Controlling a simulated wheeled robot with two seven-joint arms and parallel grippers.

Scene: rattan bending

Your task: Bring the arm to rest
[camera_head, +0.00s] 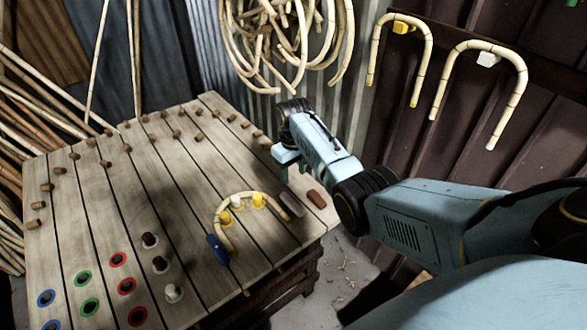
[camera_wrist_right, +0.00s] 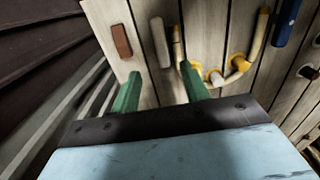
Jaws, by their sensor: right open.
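My right arm comes in from the right in the head view. Its gripper (camera_head: 287,166) is over the right edge of the wooden table (camera_head: 90,210), pointing down. In the right wrist view the two green fingers of the right gripper (camera_wrist_right: 160,86) stand apart with nothing between them. A bent rattan piece (camera_head: 222,208) lies curved around yellow pegs on the table, and it also shows in the wrist view (camera_wrist_right: 258,35). My left gripper does not show.
A grey block (camera_head: 291,205) and a brown block (camera_head: 316,199) lie near the table's right edge. Several pegs and colored rings sit on the table. Two bent rattan canes (camera_head: 429,55) (camera_head: 520,78) hang on the right wall. Coiled rattan (camera_head: 285,40) hangs behind the table.

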